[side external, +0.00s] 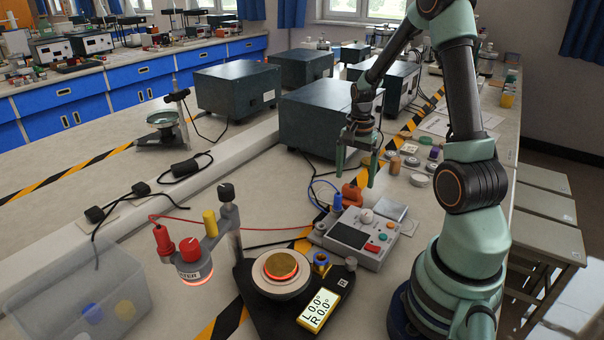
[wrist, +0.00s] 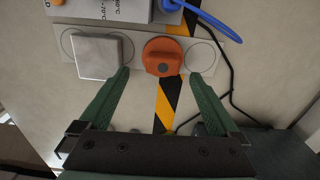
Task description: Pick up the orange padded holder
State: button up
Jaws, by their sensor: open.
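The orange padded holder (side external: 351,194) stands behind the grey control box in the side view, partly hidden by a finger. In the wrist view the orange holder (wrist: 162,57) is a rounded block with a dark round spot, on a pale strip marked with circles. My gripper (side external: 356,180) is open and points down over it. In the wrist view my gripper (wrist: 160,76) has one finger on each side, with the holder between and slightly beyond the tips. No contact shows, and the fingers look empty.
A silver square plate (wrist: 97,57) lies just left of the holder. The control box (side external: 352,240) stands close by. A blue cable (wrist: 207,18) and a black cable (wrist: 229,72) run near the holder. Small jars (side external: 395,166) stand to the right in the side view.

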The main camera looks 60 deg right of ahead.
aim_at(352, 187)
jog(key=shift+w+a+f, duration=0.1)
jog(key=shift+f, duration=1.05)
jog(key=shift+w+f, duration=0.1)
jog(key=shift+f, duration=1.05)
jog(key=c, duration=1.5)
jog(key=shift+r, duration=0.15)
notch_tip(352, 187, up, 20)
jog(key=shift+f, duration=0.1)
